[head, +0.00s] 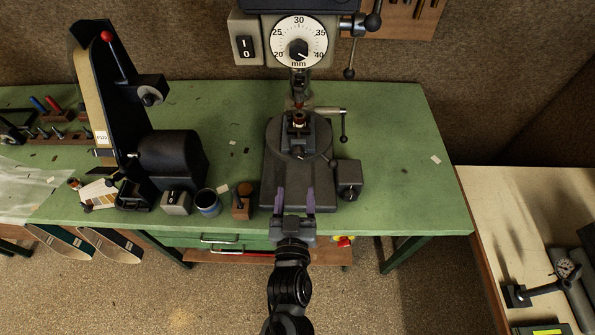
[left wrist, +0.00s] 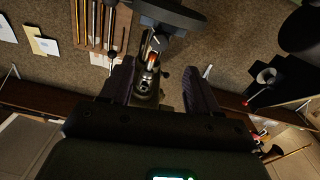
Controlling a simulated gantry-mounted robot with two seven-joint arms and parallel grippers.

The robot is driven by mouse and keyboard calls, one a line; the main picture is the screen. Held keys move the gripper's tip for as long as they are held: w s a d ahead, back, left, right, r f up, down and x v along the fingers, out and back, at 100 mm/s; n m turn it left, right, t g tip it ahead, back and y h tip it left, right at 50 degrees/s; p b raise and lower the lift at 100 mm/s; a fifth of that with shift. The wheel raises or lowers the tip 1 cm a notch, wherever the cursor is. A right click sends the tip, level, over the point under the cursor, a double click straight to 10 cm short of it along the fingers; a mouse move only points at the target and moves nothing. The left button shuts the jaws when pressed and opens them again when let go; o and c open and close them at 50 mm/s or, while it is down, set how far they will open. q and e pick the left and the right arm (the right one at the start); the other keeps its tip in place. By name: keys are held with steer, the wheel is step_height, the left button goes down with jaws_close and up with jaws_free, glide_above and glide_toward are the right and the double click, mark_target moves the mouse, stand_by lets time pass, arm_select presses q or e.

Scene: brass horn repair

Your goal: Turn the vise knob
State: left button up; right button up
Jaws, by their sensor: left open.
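A grey drill press stands at the back of the green bench. Its round table (head: 272,145) carries a small vise (head: 299,122) with a reddish-brown tip showing on top. A small dark knob (head: 298,152) is at the front of the vise. My left gripper (head: 295,192) is open and empty, with purple-grey fingers pointing away from me, over the press base in front of the knob. In the left wrist view, the vise (left wrist: 148,84) shows between the spread fingers of my gripper (left wrist: 162,78), beyond their tips. The knob is hard to make out there. My right gripper is not in view.
A black belt sander (head: 172,158) stands to the left. A grey box (head: 348,178) sits right of the base. The bench's right side (head: 400,170) is mostly clear.

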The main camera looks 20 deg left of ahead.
mark_target(298, 157)
arm_select(q)
steer(key=x, duration=1)
steer(key=shift+r+p, duration=0.1)
steer(key=shift+p, duration=0.3)
steer(key=shift+w+a, duration=0.15)
steer(key=shift+w, duration=0.3)
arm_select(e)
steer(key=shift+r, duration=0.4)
arm_select(q)
steer(key=shift+c, duration=0.2)
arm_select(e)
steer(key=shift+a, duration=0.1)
